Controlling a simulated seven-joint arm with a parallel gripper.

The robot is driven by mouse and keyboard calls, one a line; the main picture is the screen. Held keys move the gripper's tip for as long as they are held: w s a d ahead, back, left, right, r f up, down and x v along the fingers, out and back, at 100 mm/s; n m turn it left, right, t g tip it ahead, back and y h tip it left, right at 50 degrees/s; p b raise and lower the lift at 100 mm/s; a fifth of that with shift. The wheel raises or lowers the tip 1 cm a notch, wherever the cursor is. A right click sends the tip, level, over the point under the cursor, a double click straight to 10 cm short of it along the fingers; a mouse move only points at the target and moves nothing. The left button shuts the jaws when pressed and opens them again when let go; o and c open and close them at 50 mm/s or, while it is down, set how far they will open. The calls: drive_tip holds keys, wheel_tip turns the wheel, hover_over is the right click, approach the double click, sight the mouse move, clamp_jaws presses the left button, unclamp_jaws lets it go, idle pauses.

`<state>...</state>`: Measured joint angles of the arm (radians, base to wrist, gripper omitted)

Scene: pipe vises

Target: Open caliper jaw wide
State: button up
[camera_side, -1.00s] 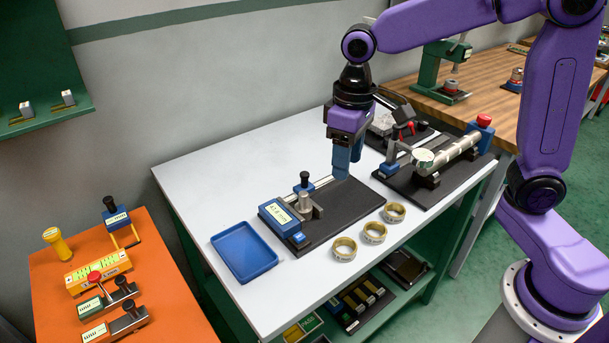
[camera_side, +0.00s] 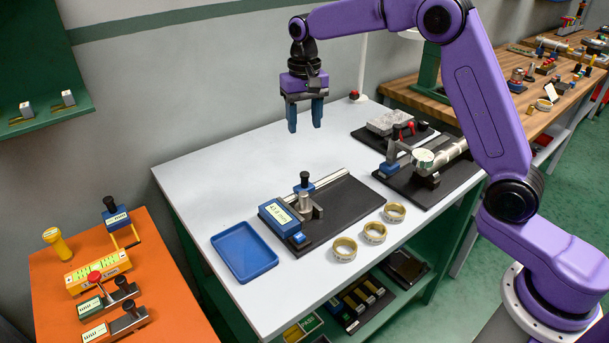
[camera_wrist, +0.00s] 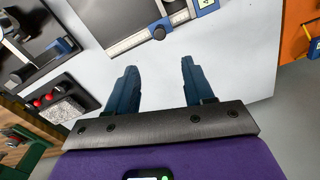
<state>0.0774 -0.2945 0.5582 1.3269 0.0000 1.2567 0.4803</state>
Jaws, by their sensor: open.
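The caliper (camera_side: 293,211) lies on a black base plate (camera_side: 345,208) on the white table. It has a blue display head reading about 47.8, a silver beam and a sliding jaw with a black knob (camera_side: 305,178). A grey cylinder (camera_side: 304,200) stands at its jaws. In the wrist view part of the caliper beam (camera_wrist: 140,38) shows at the top, beyond the fingers. My gripper (camera_side: 305,116) is open and empty, with blue fingers pointing down above the back of the table. It is apart from the caliper. It also shows in the wrist view (camera_wrist: 158,85).
A blue tray (camera_side: 244,252) is left of the caliper. Several brass rings (camera_side: 375,232) lie along the table's front edge. A fixture with a metal shaft (camera_side: 452,152) and a grey block (camera_side: 388,122) stand at the right. The table's back left is clear.

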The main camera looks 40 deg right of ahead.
sight(305, 173)
wheel_tip(305, 173, down, 16)
drive_tip(key=shift+f, duration=0.1)
idle(0.4)
clamp_jaws()
drive_tip(key=shift+d, duration=0.1)
